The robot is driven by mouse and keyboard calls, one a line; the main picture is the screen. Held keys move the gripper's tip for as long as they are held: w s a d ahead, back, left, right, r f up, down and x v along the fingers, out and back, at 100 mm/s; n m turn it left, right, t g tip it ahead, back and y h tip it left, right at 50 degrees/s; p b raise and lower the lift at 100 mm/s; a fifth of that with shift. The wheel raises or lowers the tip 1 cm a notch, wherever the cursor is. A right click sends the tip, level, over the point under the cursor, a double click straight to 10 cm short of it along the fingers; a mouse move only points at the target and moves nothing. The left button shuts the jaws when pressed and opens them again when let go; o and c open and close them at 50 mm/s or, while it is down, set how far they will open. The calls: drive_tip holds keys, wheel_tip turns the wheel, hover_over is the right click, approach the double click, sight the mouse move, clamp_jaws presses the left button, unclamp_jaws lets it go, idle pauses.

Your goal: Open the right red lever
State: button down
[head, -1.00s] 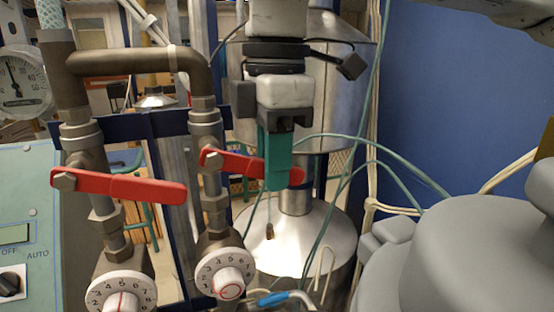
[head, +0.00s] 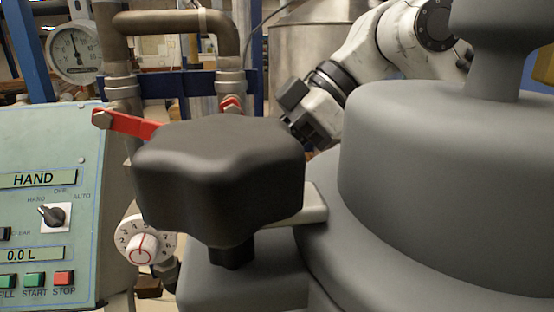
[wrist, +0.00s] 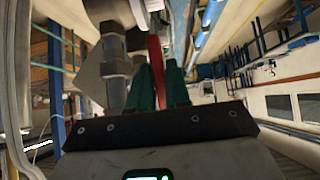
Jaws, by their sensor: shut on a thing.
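The right red lever (head: 231,103) shows only as a small red end at its pivot on the right pipe in the head view. The rest is hidden behind a dark lobed knob in the foreground. In the wrist view the red lever (wrist: 156,62) runs between the green fingers of my gripper (wrist: 158,72), which is shut on it. In the head view my wrist comes in from the upper right and its fingers are hidden behind the knob. The left red lever (head: 130,123) points right and slightly down from its pivot, its end covered by the knob.
The dark lobed knob (head: 218,165) blocks the middle of the head view. A control panel (head: 45,150) stands at the left, with a gauge (head: 74,50) above it. A white numbered dial (head: 146,246) sits below the left lever. A metal tank (head: 300,50) stands behind.

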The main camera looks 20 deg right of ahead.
drive_tip(key=y+b, duration=0.1)
drive_tip(key=a+f+y+b, duration=0.1)
drive_tip(key=shift+w+a+f+y, duration=0.1)
drive_tip(key=shift+w+a+y, duration=0.1)
drive_tip(key=shift+y, duration=0.1)
drive_tip(key=shift+a+t+y+b, duration=0.45)
drive_tip(key=shift+y+b, duration=0.1)
drive_tip(key=shift+y, duration=0.25)
drive_tip(key=shift+w+a+y, duration=0.1)
drive_tip(key=shift+a+y, duration=0.1)
drive_tip(key=shift+y, duration=0.1)
drive_tip(key=shift+b, duration=0.3)
drive_tip(key=c, duration=1.2)
unclamp_jaws()
drive_tip(key=shift+o, duration=0.2)
drive_tip(key=b+v, duration=0.2)
drive_tip(key=v, duration=0.8)
drive_tip(key=shift+d, duration=0.35)
